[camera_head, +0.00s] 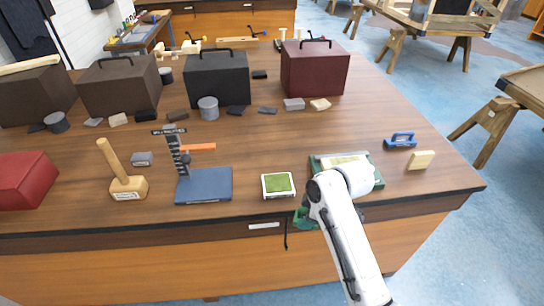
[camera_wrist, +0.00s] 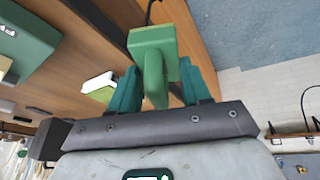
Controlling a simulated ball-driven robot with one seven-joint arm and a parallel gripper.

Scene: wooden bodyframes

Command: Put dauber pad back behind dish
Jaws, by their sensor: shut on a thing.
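The dauber pad (camera_wrist: 153,40) is a green block with a rounded grip. My gripper (camera_wrist: 162,85) is shut on its grip, between two teal fingers. In the head view, my gripper (camera_head: 306,219) shows small and green at the table's front edge, partly hidden by my white arm. The dish (camera_head: 278,194) is a shallow white square with a green surface, near the front edge, just left of my arm. It also shows in the wrist view (camera_wrist: 98,80), left of the fingers. The held pad is apart from the dish.
A green tray (camera_head: 320,163) with a pale top lies behind my arm, partly hidden by it. A blue stand (camera_head: 204,187) and wooden mallet (camera_head: 128,186) stand left of the dish. A blue-handled tool (camera_head: 401,140) and wooden block (camera_head: 421,160) lie right. Table (camera_head: 270,145) behind the dish is clear.

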